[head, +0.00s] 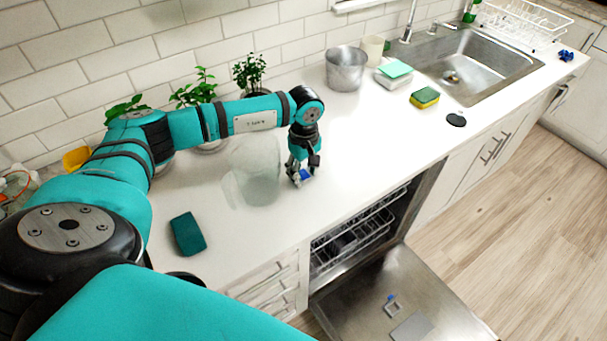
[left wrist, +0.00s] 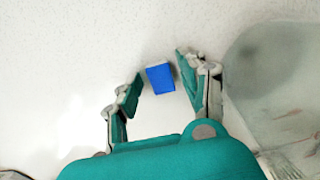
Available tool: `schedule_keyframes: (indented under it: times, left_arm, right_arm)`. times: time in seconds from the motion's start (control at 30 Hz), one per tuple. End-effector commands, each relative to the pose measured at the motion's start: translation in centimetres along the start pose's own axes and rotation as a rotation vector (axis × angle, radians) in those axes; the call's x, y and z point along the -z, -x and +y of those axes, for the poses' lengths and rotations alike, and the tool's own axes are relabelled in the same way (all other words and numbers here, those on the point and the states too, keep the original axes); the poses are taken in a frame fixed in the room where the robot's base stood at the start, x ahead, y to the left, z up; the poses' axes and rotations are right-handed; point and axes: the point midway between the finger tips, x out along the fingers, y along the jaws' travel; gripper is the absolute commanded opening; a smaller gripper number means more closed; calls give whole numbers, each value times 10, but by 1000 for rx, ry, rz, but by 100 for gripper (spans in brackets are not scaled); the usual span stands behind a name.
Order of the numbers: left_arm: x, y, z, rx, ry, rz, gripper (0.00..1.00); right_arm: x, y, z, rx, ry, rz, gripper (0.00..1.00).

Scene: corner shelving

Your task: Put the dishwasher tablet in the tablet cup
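The dishwasher tablet is a small blue block (left wrist: 160,78) on the white counter. In the head view the tablet (head: 307,175) shows just beside my left gripper's tips. My left gripper (head: 298,178) points down at the counter. In the left wrist view my left gripper (left wrist: 160,70) is open, with the tablet between its fingertips and small gaps on both sides. My right gripper is not in view.
The dishwasher door (head: 365,290) is folded down, with a grey plate (head: 411,327) on it and a rack (head: 350,240) inside. A clear container (head: 250,170) stands left of my gripper. A green box (head: 187,234) lies nearer.

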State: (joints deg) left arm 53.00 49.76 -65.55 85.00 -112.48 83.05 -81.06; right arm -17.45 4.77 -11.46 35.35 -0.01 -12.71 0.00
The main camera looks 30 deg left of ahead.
Motion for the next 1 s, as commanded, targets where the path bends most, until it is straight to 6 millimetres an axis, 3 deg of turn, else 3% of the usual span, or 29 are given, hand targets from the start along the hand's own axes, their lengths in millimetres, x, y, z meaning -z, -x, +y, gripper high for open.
schedule_keyframes:
  times: [0.03,0.2,0.3,0.63,0.87,1.0]
  left_arm:
    - [0,0,0,0,0,0,34]
    - [0,0,0,0,0,0,11]
    - [0,1,0,0,1,0,5]
    - [1,6,0,-2,1,1,5]
    - [1,33,1,-6,-1,3,5]
    - [-26,34,-16,1,-5,0,5]
  right_arm:
    - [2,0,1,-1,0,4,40]
    - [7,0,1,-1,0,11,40]
    - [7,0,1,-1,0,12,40]
    - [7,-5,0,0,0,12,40]
    - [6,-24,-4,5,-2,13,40]
    - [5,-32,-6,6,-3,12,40]
